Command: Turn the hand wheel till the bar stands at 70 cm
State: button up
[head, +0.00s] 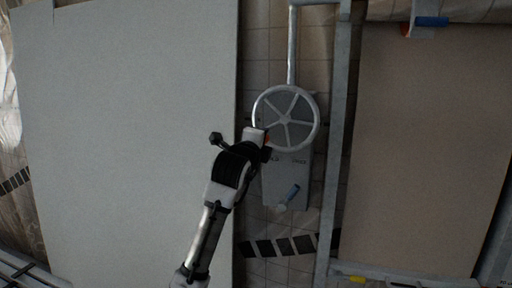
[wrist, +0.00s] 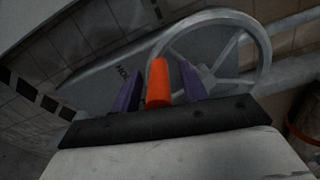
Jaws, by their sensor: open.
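The grey spoked hand wheel (head: 286,119) is on a grey box in the head view. It also fills the upper middle of the wrist view (wrist: 262,42). Its orange knob (wrist: 158,83) stands between the two purple fingers of my gripper (wrist: 161,78). The fingers are open, one on each side of the knob, with a gap visible on the left. In the head view my gripper (head: 264,143) is at the wheel's lower left rim and mostly covers the knob. I cannot make out the bar's height or a scale reading.
A large pale panel (head: 120,120) stands left and a tan panel (head: 420,150) right, beside a metal post (head: 338,130). A blue-gripped part (head: 431,22) is at the top right.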

jog(key=b+v, duration=0.3)
jog(key=v, duration=1)
jog(key=shift+s, duration=0.2)
jog(key=shift+a, duration=0.1)
